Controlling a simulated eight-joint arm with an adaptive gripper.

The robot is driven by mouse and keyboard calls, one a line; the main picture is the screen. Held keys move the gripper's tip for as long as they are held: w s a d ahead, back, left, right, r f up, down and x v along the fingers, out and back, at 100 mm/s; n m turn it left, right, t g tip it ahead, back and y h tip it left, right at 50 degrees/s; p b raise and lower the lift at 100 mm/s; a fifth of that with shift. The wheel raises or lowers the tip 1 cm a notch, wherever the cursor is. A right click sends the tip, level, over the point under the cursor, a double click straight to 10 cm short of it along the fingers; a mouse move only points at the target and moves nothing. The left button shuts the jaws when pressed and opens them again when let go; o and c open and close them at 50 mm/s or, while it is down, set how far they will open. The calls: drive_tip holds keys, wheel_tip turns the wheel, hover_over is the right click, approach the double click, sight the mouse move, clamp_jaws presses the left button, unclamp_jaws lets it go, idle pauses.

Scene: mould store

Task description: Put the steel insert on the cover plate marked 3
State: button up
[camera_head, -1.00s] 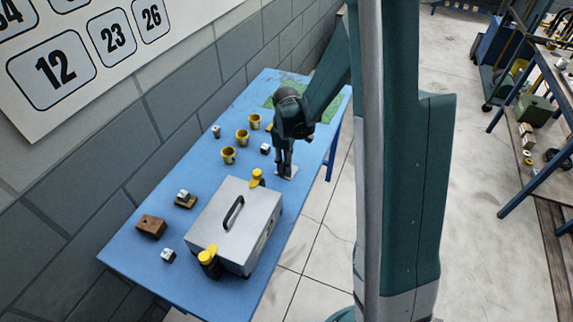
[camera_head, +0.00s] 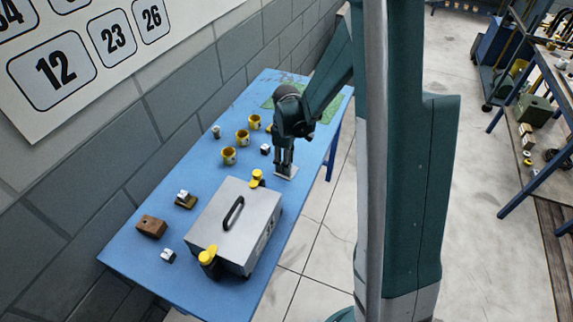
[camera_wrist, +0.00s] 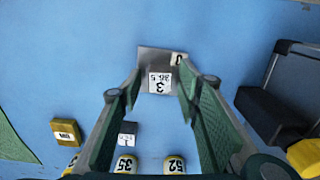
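The steel insert (camera_wrist: 160,80) is a small grey block with a white label reading 3 and 38.5. It sits on the cover plate (camera_wrist: 146,56), a flat grey square whose white label at the right is partly visible and looks like a 3. In the head view the plate (camera_head: 287,173) lies near the table's right edge, beyond the case; the insert is hard to make out there. My gripper (camera_wrist: 160,88) is open, with one finger on each side of the insert and a gap to each. In the head view my gripper (camera_head: 286,168) points down over the plate.
A grey case (camera_head: 256,215) with yellow latches stands close to the plate on the blue table (camera_head: 140,257). Another small grey block (camera_wrist: 128,133), a yellow block (camera_wrist: 66,131) and yellow cups (camera_head: 242,137) are nearby. A brown block (camera_head: 152,227) lies farther off.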

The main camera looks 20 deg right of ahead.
wheel_tip(320, 180, up, 11)
drive_tip(key=p, duration=0.1)
drive_tip(key=shift+p, duration=0.3)
drive_tip(key=shift+r, duration=0.1)
idle(0.7)
drive_tip(key=s+a+r+m+t, duration=0.3)
drive_tip(key=s+a+r+m, duration=0.1)
drive_tip(key=s+r, duration=0.8)
drive_tip(key=s+a+r+m+t, duration=0.1)
drive_tip(key=s+r+m+t, duration=0.1)
drive_tip(key=s, duration=0.4)
drive_tip(key=s+a+r+m+t, duration=0.2)
drive_tip(key=s+r+m, duration=0.1)
drive_tip(key=s, duration=0.4)
drive_tip(key=shift+a+r, duration=0.2)
drive_tip(key=shift+r, duration=0.25)
